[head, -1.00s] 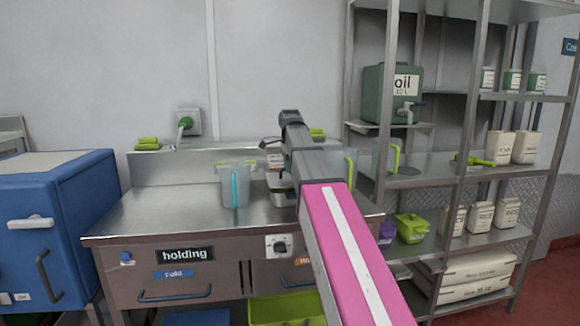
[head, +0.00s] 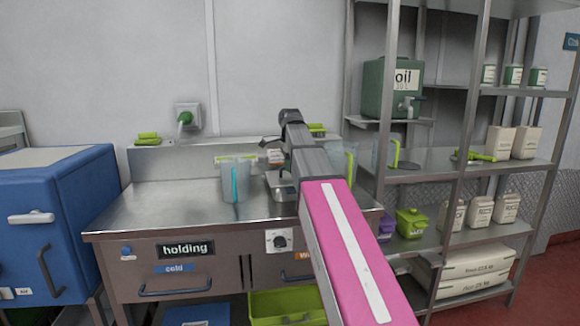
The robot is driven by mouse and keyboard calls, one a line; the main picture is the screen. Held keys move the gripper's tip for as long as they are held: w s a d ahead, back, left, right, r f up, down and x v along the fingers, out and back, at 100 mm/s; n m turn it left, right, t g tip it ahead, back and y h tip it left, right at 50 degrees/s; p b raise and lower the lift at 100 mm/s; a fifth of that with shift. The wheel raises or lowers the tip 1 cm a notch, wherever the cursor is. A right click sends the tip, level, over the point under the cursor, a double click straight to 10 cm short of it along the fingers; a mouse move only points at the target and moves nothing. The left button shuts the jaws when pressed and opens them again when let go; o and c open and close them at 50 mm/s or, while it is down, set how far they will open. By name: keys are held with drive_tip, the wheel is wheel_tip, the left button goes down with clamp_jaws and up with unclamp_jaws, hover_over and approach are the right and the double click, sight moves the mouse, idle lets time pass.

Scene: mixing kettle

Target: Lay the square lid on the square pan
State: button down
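My gripper (head: 268,153) is at the far end of my pink-and-grey arm, above the back of the steel counter. It is small and partly hidden by the arm, so I cannot tell whether its fingers are open or hold anything. A small metal piece of equipment (head: 275,186) stands on the counter below it, partly behind the arm. I cannot make out the square lid or the square pan with certainty.
A clear jug (head: 235,180) with a green rim stands on the steel counter (head: 165,208) left of my gripper. A blue cabinet (head: 75,210) is at left. Steel shelving at right holds an oil container (head: 386,90), a green pot (head: 411,222) and bags. The counter's left part is clear.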

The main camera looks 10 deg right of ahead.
drive_tip(key=c, duration=0.6)
unclamp_jaws()
drive_tip(key=shift+f, duration=0.1)
drive_tip(key=shift+r, duration=3.55)
